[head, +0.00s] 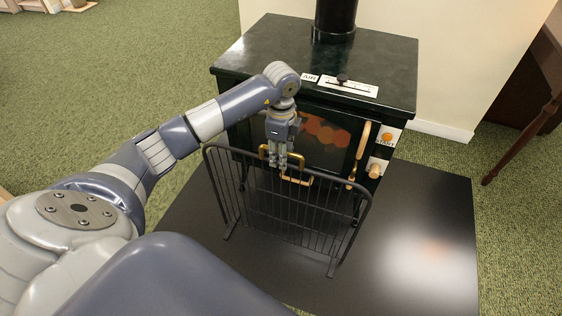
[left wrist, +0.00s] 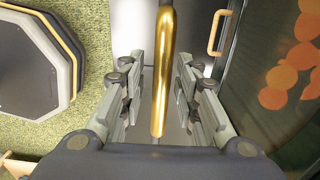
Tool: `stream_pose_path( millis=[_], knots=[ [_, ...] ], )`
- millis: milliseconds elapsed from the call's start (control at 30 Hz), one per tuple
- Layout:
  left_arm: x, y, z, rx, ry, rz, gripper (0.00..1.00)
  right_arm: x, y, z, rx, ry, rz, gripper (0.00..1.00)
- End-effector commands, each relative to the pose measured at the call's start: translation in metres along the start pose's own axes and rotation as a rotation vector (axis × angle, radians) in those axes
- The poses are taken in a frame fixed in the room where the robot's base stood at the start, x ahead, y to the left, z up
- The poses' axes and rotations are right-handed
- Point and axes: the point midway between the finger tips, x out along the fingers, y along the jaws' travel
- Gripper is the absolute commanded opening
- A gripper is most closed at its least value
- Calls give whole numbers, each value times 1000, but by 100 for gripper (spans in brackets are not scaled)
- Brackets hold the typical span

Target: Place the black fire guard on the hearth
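The black fire guard (head: 290,212), a wire-barred screen, stands upright on the dark, shiny hearth (head: 410,235) in front of the stove. Its feet appear to rest on the hearth. A brass handle (head: 264,151) is at its top edge. My left gripper (head: 281,164) points down at this handle. In the left wrist view, the brass bar (left wrist: 162,75) runs between the two fingers (left wrist: 161,70), with narrow gaps visible on both sides. The fingers are open around it. My right gripper is not in view.
The dark stove (head: 315,70) with its flue pipe (head: 335,20) stands right behind the guard. Its door handle (head: 358,155) and knobs stick out at the right. A wooden table leg (head: 522,140) is at far right. The hearth's front right is bare.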

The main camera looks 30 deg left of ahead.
Motion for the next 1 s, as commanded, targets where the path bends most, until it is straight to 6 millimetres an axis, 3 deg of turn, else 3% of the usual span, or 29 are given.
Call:
stream_pose_path(
  millis=[200, 400, 1000],
  knots=[
    [-42, -1, 0, -1, -1, -2, 30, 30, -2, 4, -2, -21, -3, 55],
    [-62, 0, 0, 0, -1, 1, 30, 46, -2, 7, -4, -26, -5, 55],
    [-65, 0, 0, -1, -1, 2, 30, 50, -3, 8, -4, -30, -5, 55]
  ],
)
